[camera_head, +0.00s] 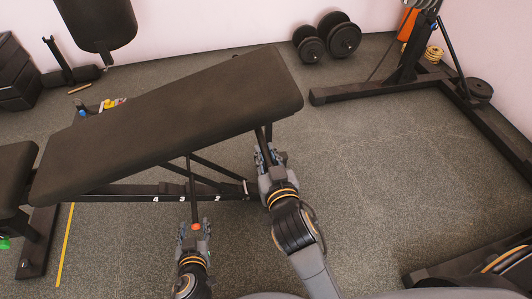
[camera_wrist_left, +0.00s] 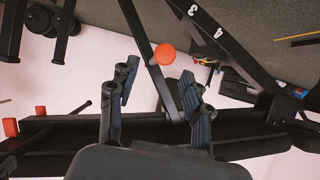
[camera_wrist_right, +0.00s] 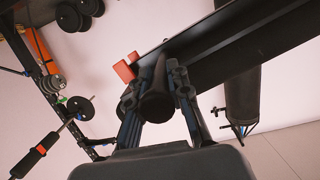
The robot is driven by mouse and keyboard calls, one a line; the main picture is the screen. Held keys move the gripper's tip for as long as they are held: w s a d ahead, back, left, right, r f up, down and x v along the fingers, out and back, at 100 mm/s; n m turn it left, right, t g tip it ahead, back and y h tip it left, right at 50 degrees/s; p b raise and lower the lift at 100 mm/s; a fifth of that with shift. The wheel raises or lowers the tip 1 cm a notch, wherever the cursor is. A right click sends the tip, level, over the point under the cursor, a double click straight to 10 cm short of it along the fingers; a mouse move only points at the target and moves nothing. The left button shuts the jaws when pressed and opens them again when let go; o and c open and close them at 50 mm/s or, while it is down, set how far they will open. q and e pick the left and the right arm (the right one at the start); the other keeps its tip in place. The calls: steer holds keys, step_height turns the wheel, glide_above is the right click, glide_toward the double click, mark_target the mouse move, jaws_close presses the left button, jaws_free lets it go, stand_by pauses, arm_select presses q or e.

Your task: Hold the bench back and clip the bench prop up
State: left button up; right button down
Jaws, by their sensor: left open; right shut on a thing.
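The bench back (camera_head: 165,120) is a long black pad, tilted up toward the right. Its dark underside (camera_wrist_right: 245,40) shows in the right wrist view. My right gripper (camera_head: 267,156) is shut on a dark round bar (camera_wrist_right: 157,105) under the pad's raised end. The bench prop (camera_head: 192,185) is a thin dark bar hanging below the pad, with an orange knob (camera_wrist_left: 164,54). My left gripper (camera_head: 194,232) is open near the knob. In the left wrist view the prop passes between its spread fingers. Whether they touch it, I cannot tell.
The bench rail (camera_head: 125,190) carries white numbers 4, 3 and 2. The bench seat (camera_head: 15,175) is at the left. Dumbbells (camera_head: 327,38) lie at the back wall. A black rack frame (camera_head: 470,105) stands at the right. The floor between bench and rack is clear.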

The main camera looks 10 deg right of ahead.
steer(key=shift+r, duration=0.1)
steer(key=shift+a+r, duration=0.25)
steer(key=shift+r, duration=0.7)
steer(key=shift+a+r, duration=0.3)
steer(key=shift+r, duration=0.7)
steer(key=shift+a+r, duration=0.25)
steer(key=shift+r, duration=0.7)
arm_select(q)
steer(key=shift+w+a+r, duration=0.65)
steer(key=shift+w, duration=0.25)
steer(key=shift+x, duration=2.5)
